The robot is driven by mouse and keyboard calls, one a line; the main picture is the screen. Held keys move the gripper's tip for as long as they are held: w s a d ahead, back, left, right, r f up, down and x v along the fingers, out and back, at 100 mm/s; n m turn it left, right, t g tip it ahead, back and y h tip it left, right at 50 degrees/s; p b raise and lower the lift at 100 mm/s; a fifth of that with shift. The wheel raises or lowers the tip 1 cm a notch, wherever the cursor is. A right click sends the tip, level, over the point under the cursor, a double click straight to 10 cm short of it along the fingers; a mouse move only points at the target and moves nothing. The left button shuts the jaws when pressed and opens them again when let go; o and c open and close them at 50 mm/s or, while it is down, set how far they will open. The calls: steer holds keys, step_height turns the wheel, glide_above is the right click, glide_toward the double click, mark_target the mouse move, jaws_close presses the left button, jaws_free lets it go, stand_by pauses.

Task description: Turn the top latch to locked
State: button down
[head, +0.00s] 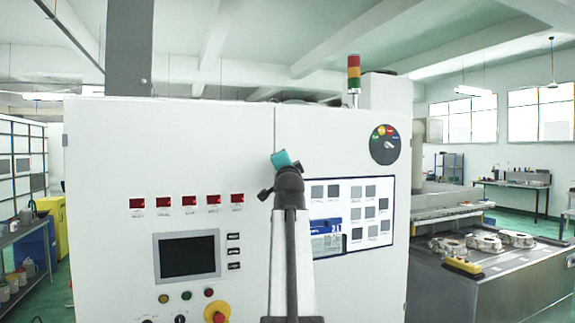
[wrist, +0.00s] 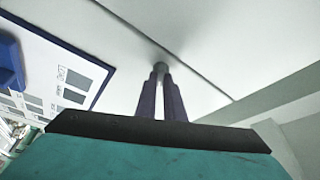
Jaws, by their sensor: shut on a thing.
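In the wrist view, a small grey latch (wrist: 160,66) sits on the white cabinet front by the dark door seam. My gripper (wrist: 161,77) is shut on it, with two dark fingers reaching up to it and the tips on either side. Most of the latch is hidden by the fingertips, so I cannot tell which way it is turned. In the head view, my arm and its teal wrist part stand in front of the seam and hide the latch and fingers.
The white cabinet (head: 110,150) fills the middle. Right of my arm is a blue-framed panel (head: 393,213) with grey squares, and above it a round coloured dial (head: 385,144). Left are a dark screen (head: 187,256) and a red knob (head: 217,312). Castings (head: 484,242) lie on a table at right.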

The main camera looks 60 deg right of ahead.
steer(key=shift+r, duration=0.1)
steer(key=c, duration=1.9)
jaws_free()
steer(key=shift+w, duration=0.1)
steer(key=shift+o, duration=0.2)
steer(key=shift+d, duration=0.1)
steer(key=b+v, duration=0.5)
steer(key=v, duration=0.9)
steer(key=shift+b, duration=0.35)
